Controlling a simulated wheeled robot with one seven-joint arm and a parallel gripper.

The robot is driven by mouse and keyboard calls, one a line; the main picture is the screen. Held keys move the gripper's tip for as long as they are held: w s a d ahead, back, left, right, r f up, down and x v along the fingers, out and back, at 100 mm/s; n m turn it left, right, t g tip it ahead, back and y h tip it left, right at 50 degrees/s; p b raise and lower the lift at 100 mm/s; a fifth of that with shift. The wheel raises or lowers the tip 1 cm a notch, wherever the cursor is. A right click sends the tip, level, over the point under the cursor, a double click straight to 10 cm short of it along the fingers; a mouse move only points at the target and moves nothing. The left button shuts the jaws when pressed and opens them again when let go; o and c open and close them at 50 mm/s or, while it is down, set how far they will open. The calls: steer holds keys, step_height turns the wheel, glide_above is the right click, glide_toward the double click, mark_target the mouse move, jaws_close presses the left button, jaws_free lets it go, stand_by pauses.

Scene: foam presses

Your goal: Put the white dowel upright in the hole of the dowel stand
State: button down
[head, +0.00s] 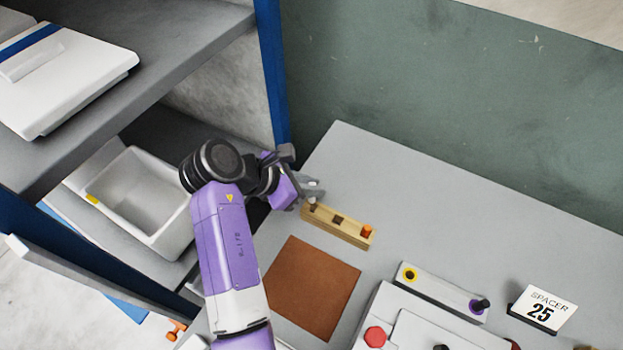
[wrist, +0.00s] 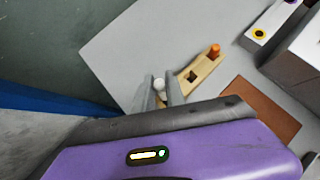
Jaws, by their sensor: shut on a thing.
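The dowel stand (head: 352,233) is a pale wooden block on the grey table, also seen in the wrist view (wrist: 203,71). It has a dark square hole near its middle and an orange peg (head: 367,231) at its right end. My gripper (head: 312,190) is at the stand's left end. In the wrist view my gripper (wrist: 161,91) is shut on the white dowel (wrist: 159,84), whose rounded pale end shows between the fingers. The dowel's lower part is hidden, so I cannot tell whether it is in a hole or above the stand.
A brown mat (head: 312,288) lies in front of the stand. A grey panel with a yellow ring (head: 409,275), a machine with a red button (head: 375,336) and a "SPACER 25" sign (head: 543,309) stand to the right. Shelving with a blue post (head: 272,70) and a white bin (head: 140,200) is left.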

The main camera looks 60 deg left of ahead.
mark_target(311, 202)
steer(key=shift+f, duration=0.85)
steer(key=shift+p, duration=1.45)
stand_by(1.2)
steer(key=shift+f+b, duration=1.2)
steer(key=shift+f, duration=1.2)
steer(key=c, duration=1.3)
jaws_free()
steer(key=v, duration=0.8)
steer(key=shift+b, duration=0.3)
steer(key=shift+w, duration=0.1)
